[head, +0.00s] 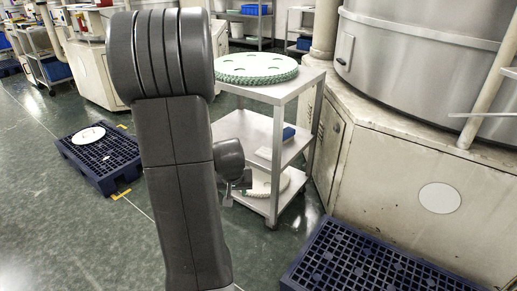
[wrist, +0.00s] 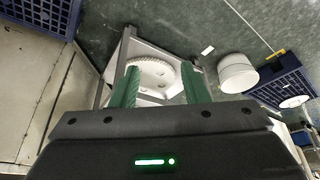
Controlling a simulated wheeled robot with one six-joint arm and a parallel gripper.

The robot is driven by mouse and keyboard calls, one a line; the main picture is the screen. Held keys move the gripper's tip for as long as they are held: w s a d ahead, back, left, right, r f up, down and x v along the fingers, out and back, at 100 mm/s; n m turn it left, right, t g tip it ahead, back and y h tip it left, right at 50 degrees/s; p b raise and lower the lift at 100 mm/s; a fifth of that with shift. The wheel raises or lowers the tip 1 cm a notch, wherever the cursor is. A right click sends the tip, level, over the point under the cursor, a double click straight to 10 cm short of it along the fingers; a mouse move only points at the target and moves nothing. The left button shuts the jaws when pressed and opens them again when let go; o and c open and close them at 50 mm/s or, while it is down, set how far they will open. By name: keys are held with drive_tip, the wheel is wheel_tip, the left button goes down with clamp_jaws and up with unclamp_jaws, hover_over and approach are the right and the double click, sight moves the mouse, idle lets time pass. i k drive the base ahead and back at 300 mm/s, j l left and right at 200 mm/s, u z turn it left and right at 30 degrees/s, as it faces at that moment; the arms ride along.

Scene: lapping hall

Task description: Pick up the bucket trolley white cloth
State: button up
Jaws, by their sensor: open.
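No white cloth on a bucket trolley can be made out for certain in either view. A round white container (wrist: 238,76), possibly a bucket, stands on the floor at the right of the wrist view, outside my fingers. My gripper (wrist: 160,70) is open, with its two green fingers apart and nothing seen held between them. Beyond the fingers is a white toothed disc (wrist: 152,76) on a shelf. In the head view my arm hides most of the gripper and part of the floor behind it.
A three-shelf metal cart (head: 265,154) stands right of my arm, with pale green toothed discs (head: 258,68) on top and a blue box (head: 289,132) lower. A blue pallet (head: 345,262) lies at the front right, beside a large machine (head: 420,170). Another pallet (head: 103,160) lies left; floor around it is clear.

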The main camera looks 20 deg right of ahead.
sight(266, 153)
drive_tip(key=i+j, duration=0.15)
drive_tip(key=i, duration=0.3)
drive_tip(key=i+j, duration=0.2)
drive_tip(key=i, duration=0.3)
drive_tip(key=i+j+z, duration=0.1)
drive_tip(key=i, duration=0.35)
drive_tip(key=i+z, duration=0.1)
drive_tip(key=z, duration=0.3)
drive_tip(key=j+z, duration=0.1)
drive_tip(key=z, duration=0.3)
drive_tip(key=i+j+z, duration=0.1)
drive_tip(key=z, duration=0.25)
